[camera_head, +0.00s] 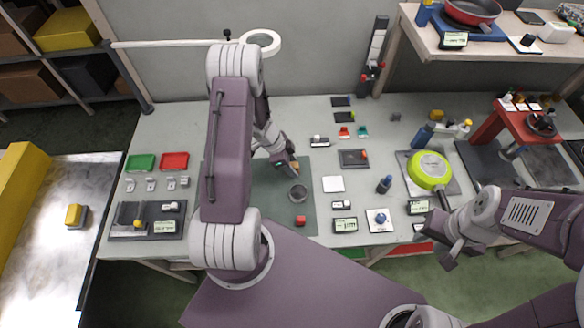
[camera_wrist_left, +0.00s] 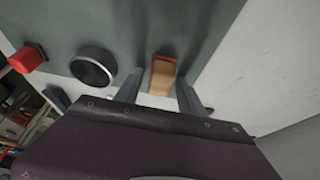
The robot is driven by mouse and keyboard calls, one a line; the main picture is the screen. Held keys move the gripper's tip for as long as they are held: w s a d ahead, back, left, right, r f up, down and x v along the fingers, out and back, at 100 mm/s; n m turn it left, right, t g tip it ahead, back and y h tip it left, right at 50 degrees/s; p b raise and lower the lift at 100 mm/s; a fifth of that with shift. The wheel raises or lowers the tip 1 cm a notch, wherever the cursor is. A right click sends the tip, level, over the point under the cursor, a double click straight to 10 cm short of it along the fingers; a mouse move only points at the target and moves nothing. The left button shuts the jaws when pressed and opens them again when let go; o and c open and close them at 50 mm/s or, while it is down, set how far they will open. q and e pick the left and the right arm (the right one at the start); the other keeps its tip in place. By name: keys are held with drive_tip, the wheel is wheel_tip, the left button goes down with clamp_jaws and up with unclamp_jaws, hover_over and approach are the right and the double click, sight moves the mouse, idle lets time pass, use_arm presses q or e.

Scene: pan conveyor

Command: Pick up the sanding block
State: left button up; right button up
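The sanding block is most likely the tan block with a reddish-brown end (camera_wrist_left: 162,77) in the left wrist view. It lies on the grey-green mat (camera_wrist_left: 125,25). In the head view only a small orange part (camera_head: 295,166) shows by my left gripper's tip. My left gripper (camera_wrist_left: 160,92) is open, one finger on each side of the block, with gaps visible between fingers and block. Whether the fingertips reach down to its height is unclear. My right gripper (camera_head: 456,254) hangs near the table's front edge at right, away from the block; its opening is unclear.
A dark round cylinder (camera_head: 298,193) and a red block (camera_head: 300,220) stand on the same mat, near the left gripper. A white square (camera_head: 333,184) and several small items lie to the right. A yellow-green pan (camera_head: 429,169) is further right.

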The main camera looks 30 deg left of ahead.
use_arm(q)
clamp_jaws()
wheel_tip(320, 180, up, 14)
drive_tip(key=p, duration=0.6)
wheel_tip(320, 180, up, 14)
drive_tip(key=p, duration=0.3)
hover_over(292, 164)
drive_tip(key=shift+s+d, duration=0.15)
drive_tip(key=shift+s, duration=0.05)
